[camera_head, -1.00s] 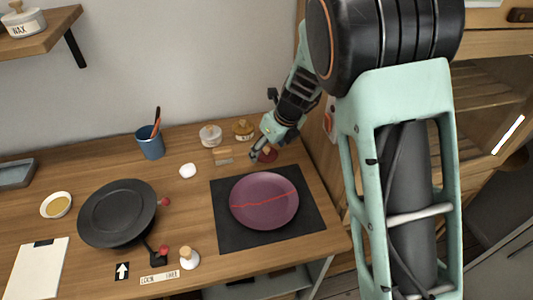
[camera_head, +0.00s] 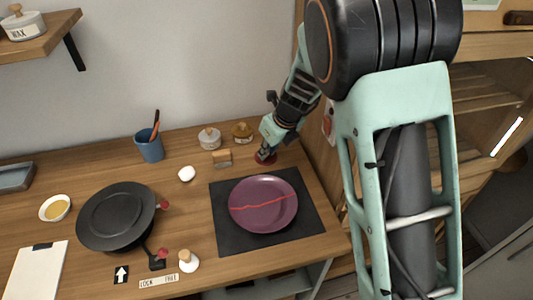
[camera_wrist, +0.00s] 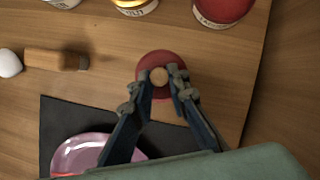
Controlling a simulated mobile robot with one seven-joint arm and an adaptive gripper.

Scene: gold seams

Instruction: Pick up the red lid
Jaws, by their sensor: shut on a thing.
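The red lid (camera_wrist: 160,62) is a round dark red disc with a pale wooden knob (camera_wrist: 159,76) in the wrist view. It lies on the wooden desk behind the black mat. In the head view the lid (camera_head: 265,159) is partly hidden by my gripper (camera_head: 264,150). In the wrist view my gripper (camera_wrist: 160,80) has a fingertip on each side of the knob and is shut on it. I cannot tell whether the lid is clear of the desk.
A purple plate (camera_head: 263,204) with a red seam lies on the black mat (camera_head: 225,236). Jars, including a red one (camera_wrist: 222,8), stand behind the lid. A small wooden brush (camera_wrist: 52,60) and a white lump (camera_head: 187,174) are to the left. A wooden cabinet is right.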

